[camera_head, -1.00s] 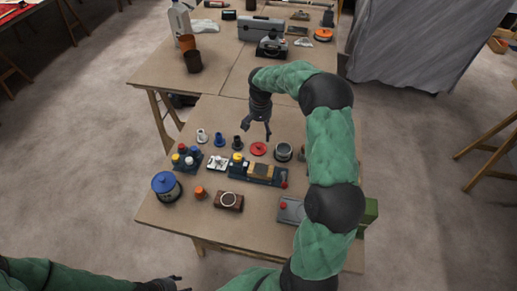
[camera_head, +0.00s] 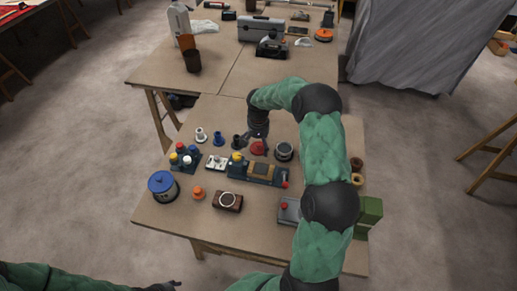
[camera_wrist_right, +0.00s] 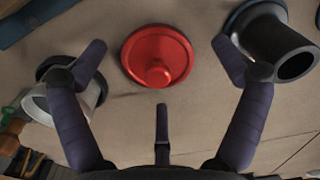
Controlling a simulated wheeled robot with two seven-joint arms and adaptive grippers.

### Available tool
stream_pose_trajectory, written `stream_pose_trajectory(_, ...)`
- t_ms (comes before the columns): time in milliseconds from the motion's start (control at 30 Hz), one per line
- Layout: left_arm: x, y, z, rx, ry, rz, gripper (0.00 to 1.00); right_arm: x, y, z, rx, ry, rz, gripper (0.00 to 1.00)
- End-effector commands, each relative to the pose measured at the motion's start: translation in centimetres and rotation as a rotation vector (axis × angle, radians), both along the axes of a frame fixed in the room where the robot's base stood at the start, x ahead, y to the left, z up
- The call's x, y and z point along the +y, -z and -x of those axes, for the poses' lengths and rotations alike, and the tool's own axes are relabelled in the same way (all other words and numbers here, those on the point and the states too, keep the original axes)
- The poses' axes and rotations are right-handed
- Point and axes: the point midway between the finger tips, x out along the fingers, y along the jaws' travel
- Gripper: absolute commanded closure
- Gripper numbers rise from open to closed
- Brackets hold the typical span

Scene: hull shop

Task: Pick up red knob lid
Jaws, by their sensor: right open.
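The red knob lid (camera_head: 258,148) lies on the near table, knob up. In the right wrist view the red knob lid (camera_wrist_right: 157,56) is a round red disc with a central knob, lying flat and clear of the fingers. My right gripper (camera_head: 255,146) is low beside and partly in front of the lid in the head view. In the wrist view my right gripper (camera_wrist_right: 158,65) is open and empty, its fingers spread to either side of the lid. My left gripper (camera_head: 176,284) is at the bottom edge, away from the table; its fingers are too small to judge.
A grey cup-like container (camera_head: 283,151) stands right of the lid and a dark spool-like piece (camera_head: 238,142) left of it. A dark blue block assembly (camera_head: 258,172) lies just in front. A blue-lidded jar (camera_head: 163,186) stands at the left edge. The table behind the lid is mostly clear.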

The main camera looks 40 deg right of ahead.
Motion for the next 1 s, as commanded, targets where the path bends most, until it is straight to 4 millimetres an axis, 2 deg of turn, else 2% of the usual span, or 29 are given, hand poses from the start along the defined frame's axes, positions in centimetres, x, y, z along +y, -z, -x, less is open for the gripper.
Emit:
stream_pose_trajectory(67, 0.0, -0.1, 0.0, 0.000, 0.000, 0.000, 0.52, 0.0, -0.1, 0.0, -0.001, 0.000, 0.001, 0.06)
stream_pose_trajectory(200, 0.0, -0.1, 0.0, 0.000, 0.000, 0.000, 0.52, 0.0, -0.1, 0.0, -0.001, 0.000, 0.001, 0.45)
stream_pose_trajectory(267, 0.0, -0.1, 0.0, 0.000, 0.000, 0.000, 0.52, 0.0, -0.1, 0.0, -0.001, 0.000, 0.001, 0.55)
stream_pose_trajectory(767, 0.0, -0.2, 0.0, 0.000, 0.000, 0.000, 0.52, 0.2, -0.1, 0.2, 0.007, -0.002, -0.003, 0.57)
stream_pose_trajectory(867, 0.0, -0.6, 0.0, 0.000, 0.000, 0.000, 0.52, 0.2, -0.8, 0.2, 0.006, -0.002, -0.002, 0.57)
stream_pose_trajectory(1000, 0.0, -1.6, 0.0, 0.000, 0.000, 0.000, 0.52, 0.0, -2.9, 0.1, 0.001, -0.001, 0.000, 0.58)
